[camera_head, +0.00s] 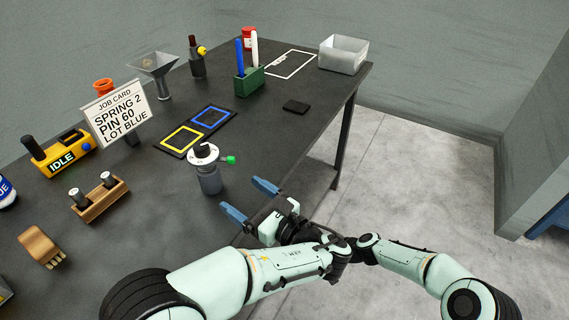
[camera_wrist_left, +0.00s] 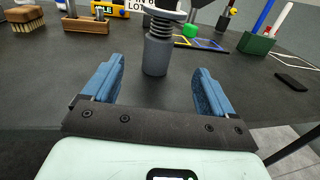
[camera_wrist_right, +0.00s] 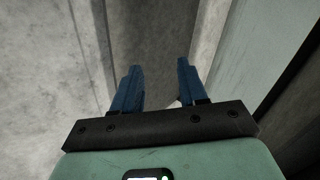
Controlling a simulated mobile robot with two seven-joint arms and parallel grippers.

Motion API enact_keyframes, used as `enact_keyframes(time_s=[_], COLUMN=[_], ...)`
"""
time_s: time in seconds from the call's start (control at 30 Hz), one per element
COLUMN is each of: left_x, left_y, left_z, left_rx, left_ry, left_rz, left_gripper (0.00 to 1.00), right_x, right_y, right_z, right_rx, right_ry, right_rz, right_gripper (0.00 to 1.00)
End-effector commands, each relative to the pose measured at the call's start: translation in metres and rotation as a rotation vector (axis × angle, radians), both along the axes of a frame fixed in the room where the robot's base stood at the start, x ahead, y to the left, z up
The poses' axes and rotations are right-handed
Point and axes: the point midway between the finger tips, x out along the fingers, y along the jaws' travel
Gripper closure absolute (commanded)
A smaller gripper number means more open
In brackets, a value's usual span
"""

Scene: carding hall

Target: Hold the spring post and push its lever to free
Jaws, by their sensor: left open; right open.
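The spring post (camera_head: 209,182) stands upright on the dark table, a grey cylinder with a white disc, a black knob and a green-tipped lever (camera_head: 229,160) pointing right. In the left wrist view the post (camera_wrist_left: 156,54) stands ahead, between the lines of the fingers and beyond their tips; its spring shows and its top is cut off. My left gripper (camera_head: 249,200) is open and empty, at the table's front edge, apart from the post. My right gripper (camera_wrist_right: 158,82) is open and empty over the floor; the head view does not show its fingers clearly.
Behind the post lie yellow and blue framed pads (camera_head: 196,131). To the left are a job card (camera_head: 117,114), a yellow box reading IDLE (camera_head: 60,155), a wooden holder (camera_head: 99,198) and a brush (camera_head: 41,246). A green pen holder (camera_head: 249,83) and black block (camera_head: 295,106) stand farther back.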

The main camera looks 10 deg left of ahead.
Motion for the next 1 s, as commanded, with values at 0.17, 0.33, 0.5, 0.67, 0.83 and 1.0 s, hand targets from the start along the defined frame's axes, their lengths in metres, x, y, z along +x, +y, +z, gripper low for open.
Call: enact_keyframes(time_s=[0.17, 0.33, 0.5, 0.67, 0.83, 1.0], left_x=[0.0, 0.0, 0.0, 0.0, 0.001, 0.01], left_y=[0.0, 0.0, 0.0, 0.0, 0.002, 0.015], left_z=[0.0, 0.0, 0.0, 0.0, 0.0, 0.0], left_rx=[0.0, 0.0, 0.0, 0.0, 0.0, -0.001], left_ry=[0.0, 0.0, 0.0, 0.0, 0.0, -0.001], left_rz=[0.0, 0.0, 0.0, 0.0, 0.001, 0.003], left_gripper=[0.14, 0.14, 0.14, 0.14, 0.14, 0.14], right_x=[0.038, 0.052, 0.048, 0.031, 0.017, 0.016], right_y=[0.031, 0.051, 0.062, 0.077, 0.088, 0.09], right_z=[0.1, 0.198, 0.285, 0.333, 0.349, 0.35], right_rx=[0.181, 0.35, 0.499, 0.61, 0.666, 0.672], right_ry=[-0.14, -0.289, -0.437, -0.527, -0.557, -0.56], right_rz=[0.105, 0.22, 0.338, 0.451, 0.521, 0.529], right_gripper=[0.57, 0.57, 0.57, 0.57, 0.57, 0.57])
